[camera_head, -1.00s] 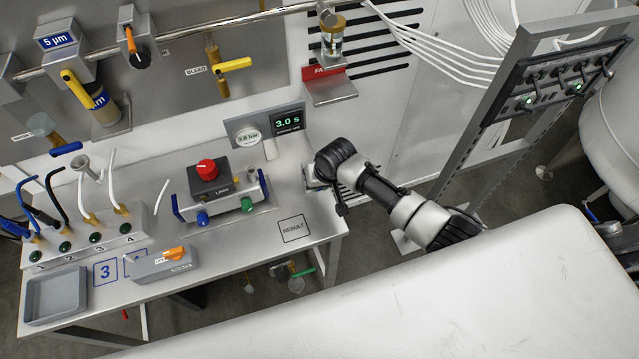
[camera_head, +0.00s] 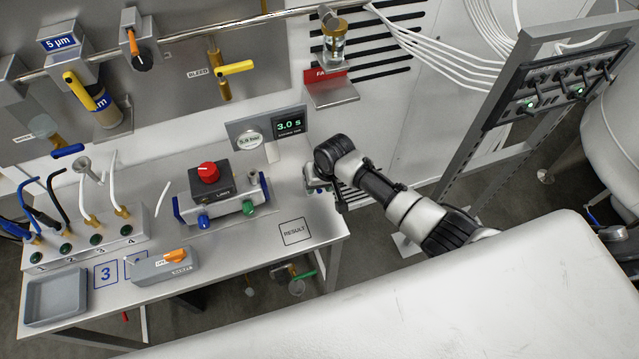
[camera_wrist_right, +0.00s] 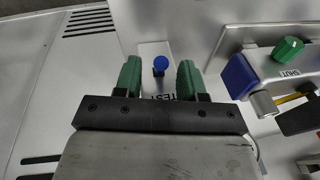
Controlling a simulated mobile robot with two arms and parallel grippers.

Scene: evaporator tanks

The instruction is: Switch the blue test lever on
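The blue test lever (camera_wrist_right: 161,64) shows in the right wrist view as a blue round knob standing on a pale plate (camera_wrist_right: 152,48). Part of the word TEST is visible below it. My right gripper (camera_wrist_right: 159,78) is open, with one green fingertip on each side of the knob; I see a gap on both sides. In the head view my right gripper (camera_head: 316,184) is at the far right end of the bench, and the lever is hidden there. My left gripper is not in view.
The bench (camera_head: 225,255) holds a unit with a red knob (camera_head: 208,172), a grey box with an orange switch (camera_head: 176,256) and a tray (camera_head: 57,297). A display (camera_head: 288,124) reads 3.0 s. A red-labelled shelf (camera_head: 330,90) is on the wall above my gripper.

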